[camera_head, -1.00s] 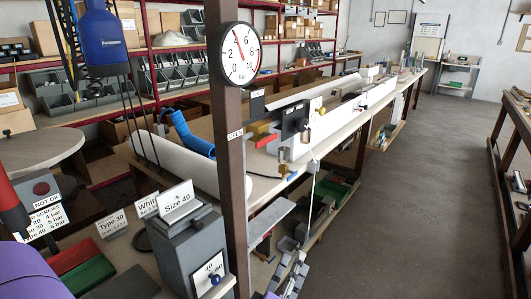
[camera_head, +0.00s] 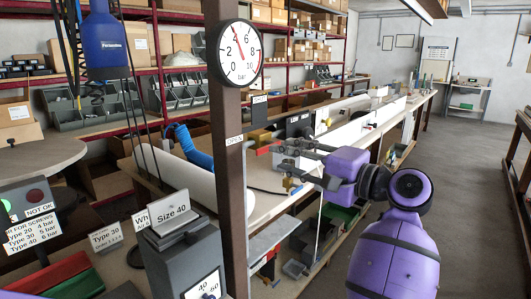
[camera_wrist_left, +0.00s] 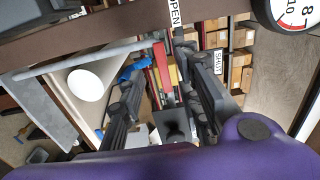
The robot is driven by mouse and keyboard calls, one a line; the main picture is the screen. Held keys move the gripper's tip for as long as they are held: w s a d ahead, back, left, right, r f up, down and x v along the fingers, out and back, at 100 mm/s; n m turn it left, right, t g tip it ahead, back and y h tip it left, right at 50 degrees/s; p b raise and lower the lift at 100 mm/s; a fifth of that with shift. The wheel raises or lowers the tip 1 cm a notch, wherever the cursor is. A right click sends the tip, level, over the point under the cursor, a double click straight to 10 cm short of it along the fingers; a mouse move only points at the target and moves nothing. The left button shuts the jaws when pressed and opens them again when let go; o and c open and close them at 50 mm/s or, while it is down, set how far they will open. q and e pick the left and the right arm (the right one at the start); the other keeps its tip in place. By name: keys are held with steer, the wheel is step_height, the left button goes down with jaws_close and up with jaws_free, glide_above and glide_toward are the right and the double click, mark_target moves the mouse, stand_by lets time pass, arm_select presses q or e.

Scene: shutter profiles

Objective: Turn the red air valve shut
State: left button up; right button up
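The red air valve handle (camera_head: 263,150) shows behind the brown post, beside a yellow-brass block. In the left wrist view, a red bar that looks like the handle (camera_wrist_left: 162,64) lies between the fingers, its end near the OPEN label (camera_wrist_left: 174,12). The SHUT label (camera_wrist_left: 218,62) is to its right. My left gripper (camera_head: 283,150) reaches in from the right, with its fingertips close to the handle. It also shows in the left wrist view (camera_wrist_left: 155,78), fingers spread apart. I cannot tell whether a finger touches the handle. My right gripper is not in view.
The brown post (camera_head: 230,200) with the pressure gauge (camera_head: 236,53) stands just left of the valve; its needle points near 4. A grey Size 40 box (camera_head: 185,255) is in front left. A white roll (camera_head: 185,185) lies on the bench behind. The aisle at right is clear.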

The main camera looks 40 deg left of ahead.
mark_target(265, 150)
arm_select(q)
steer(key=a, duration=0.2)
steer(key=a+p, duration=0.1)
steer(key=a, duration=0.1)
steer(key=a+p, duration=0.1)
steer(key=a, duration=0.1)
steer(key=shift+w+a+r, duration=0.2)
steer(key=shift+r, duration=0.05)
steer(key=shift+a+f, duration=0.1)
steer(key=shift+a, duration=0.3)
steer(key=shift+c, duration=0.5)
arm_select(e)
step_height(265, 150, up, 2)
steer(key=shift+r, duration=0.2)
